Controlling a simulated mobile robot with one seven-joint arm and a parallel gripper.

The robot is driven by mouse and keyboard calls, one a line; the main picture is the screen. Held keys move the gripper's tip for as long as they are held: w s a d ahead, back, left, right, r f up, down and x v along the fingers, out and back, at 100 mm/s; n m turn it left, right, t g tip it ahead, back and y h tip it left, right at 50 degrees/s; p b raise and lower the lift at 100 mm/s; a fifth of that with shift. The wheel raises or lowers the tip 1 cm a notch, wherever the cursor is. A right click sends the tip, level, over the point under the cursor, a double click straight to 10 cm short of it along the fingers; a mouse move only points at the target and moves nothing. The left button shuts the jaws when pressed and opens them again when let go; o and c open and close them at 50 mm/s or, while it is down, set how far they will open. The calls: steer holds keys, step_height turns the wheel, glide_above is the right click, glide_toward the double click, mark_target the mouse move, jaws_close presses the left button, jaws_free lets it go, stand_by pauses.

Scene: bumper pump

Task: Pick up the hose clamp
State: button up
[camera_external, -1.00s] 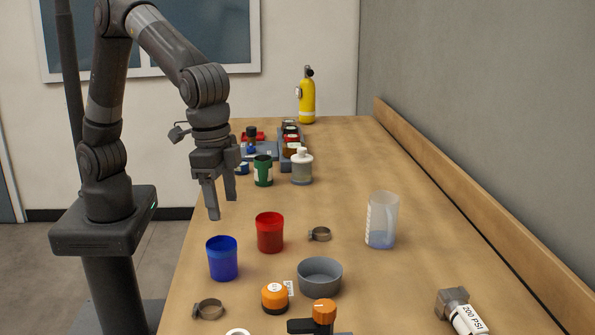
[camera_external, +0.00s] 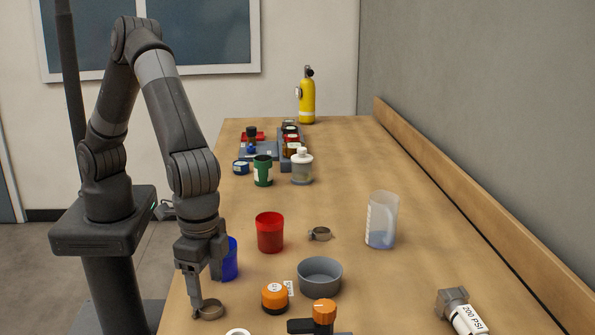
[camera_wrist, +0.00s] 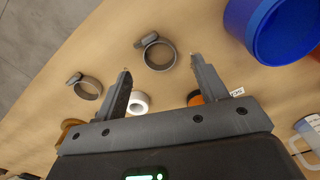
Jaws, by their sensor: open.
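A grey metal hose clamp (camera_external: 211,313) lies on the table near its left edge, directly below my gripper (camera_external: 205,295). In the wrist view this clamp (camera_wrist: 149,41) is a ring with a screw housing, just beyond and between the fingertips. My gripper (camera_wrist: 160,66) is open and points down, with nothing between its fingers. One finger partly covers the clamp in the external view. A second clamp (camera_wrist: 88,93) lies to the left in the wrist view. Another clamp (camera_external: 320,234) lies farther back, right of the red cup.
A blue cup (camera_external: 231,262) stands right behind my gripper, partly hidden. A red cup (camera_external: 270,233), a grey bowl (camera_external: 320,276) and an orange-capped jar (camera_external: 274,297) stand nearby. A white ring (camera_wrist: 139,102) lies near the clamps. The table's right middle is clear around a measuring jug (camera_external: 381,220).

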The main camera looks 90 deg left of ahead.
mark_target(209, 305)
step_height(209, 305, down, 4)
steer(key=shift+s+f, duration=0.1)
steer(key=shift+f, duration=0.15)
steer(key=c, duration=1.1)
